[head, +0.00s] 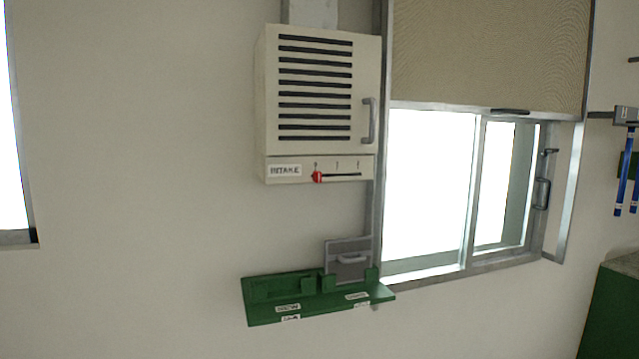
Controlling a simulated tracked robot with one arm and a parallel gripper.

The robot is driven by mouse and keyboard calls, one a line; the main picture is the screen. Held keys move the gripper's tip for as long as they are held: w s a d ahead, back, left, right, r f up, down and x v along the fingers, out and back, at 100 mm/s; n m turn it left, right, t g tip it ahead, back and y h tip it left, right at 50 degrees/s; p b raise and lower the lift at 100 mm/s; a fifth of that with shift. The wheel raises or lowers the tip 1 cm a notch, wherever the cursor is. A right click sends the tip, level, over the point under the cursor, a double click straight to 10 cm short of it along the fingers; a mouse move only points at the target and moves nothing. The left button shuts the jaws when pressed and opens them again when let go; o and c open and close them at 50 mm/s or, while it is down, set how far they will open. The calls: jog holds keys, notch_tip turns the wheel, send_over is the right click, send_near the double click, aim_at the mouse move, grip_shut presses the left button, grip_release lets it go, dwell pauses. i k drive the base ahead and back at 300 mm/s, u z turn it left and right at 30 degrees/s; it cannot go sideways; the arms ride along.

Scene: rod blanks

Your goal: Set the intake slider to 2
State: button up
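The intake unit (322,105) is a cream box with dark louvre slots and a grey handle, mounted on the wall. A label (285,170) reading INTAKE sits at the left of its lower strip. The red slider knob (317,176) is at the left end of a dark horizontal slot (345,175), under the leftmost of the small marks. The marks above the slot are too small to read. My gripper is not in this view.
A green wall shelf (318,308) with small labels holds a grey handled plate (348,261) below the unit. A window (428,190) with a half-lowered blind (490,50) is at the right. Blue items (625,170) hang far right above a green cabinet (612,315).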

aim_at(318, 174)
jog(key=k, duration=1.05)
jog(key=z, duration=0.45)
jog(key=i, duration=0.65)
jog(key=z, duration=0.6)
jog(key=i, duration=1.3)
jog(key=u, duration=0.6)
jog(key=i, duration=0.55)
jog(key=u, duration=0.4)
